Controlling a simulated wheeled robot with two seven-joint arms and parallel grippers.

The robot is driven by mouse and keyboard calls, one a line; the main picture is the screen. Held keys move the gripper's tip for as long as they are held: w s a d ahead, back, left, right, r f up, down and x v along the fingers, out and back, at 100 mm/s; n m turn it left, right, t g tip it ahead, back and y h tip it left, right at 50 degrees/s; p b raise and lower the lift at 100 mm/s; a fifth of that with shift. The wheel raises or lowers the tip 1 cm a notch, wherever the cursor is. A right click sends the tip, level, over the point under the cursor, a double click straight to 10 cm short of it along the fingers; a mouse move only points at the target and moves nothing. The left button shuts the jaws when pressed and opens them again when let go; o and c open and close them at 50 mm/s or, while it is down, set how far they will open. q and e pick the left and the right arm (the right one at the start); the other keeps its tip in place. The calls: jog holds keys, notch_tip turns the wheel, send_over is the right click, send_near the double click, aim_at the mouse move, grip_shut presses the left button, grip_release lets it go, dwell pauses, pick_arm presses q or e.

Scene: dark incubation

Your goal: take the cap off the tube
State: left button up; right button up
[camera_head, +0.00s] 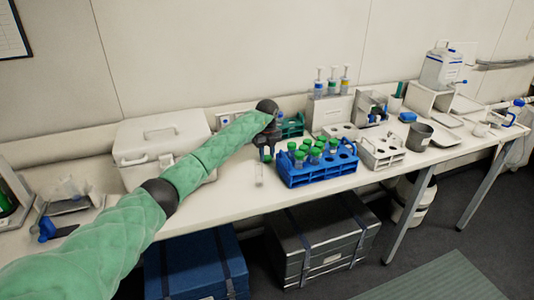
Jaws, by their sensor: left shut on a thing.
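My left arm comes in from the lower left, and my left gripper (265,153) points down above the white bench, left of the blue rack. It is shut on a tube (259,175); the clear lower part shows just under the fingers. The tube's upper end and cap are too small and too covered by the gripper to make out. The blue rack (318,177) holds several tubes with green caps (299,157). My right gripper is not in view.
A white lidded box (150,140) stands behind my left arm. A green rack (293,126) stands behind the gripper. A white rack (382,154) and a grey cup (419,137) are right of the blue rack. The bench's front strip (230,204) is clear.

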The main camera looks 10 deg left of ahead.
pick_arm(q)
jog(key=shift+f, duration=0.1)
jog(key=shift+f, duration=0.15)
dwell(0.3)
jog(key=o, duration=1.1)
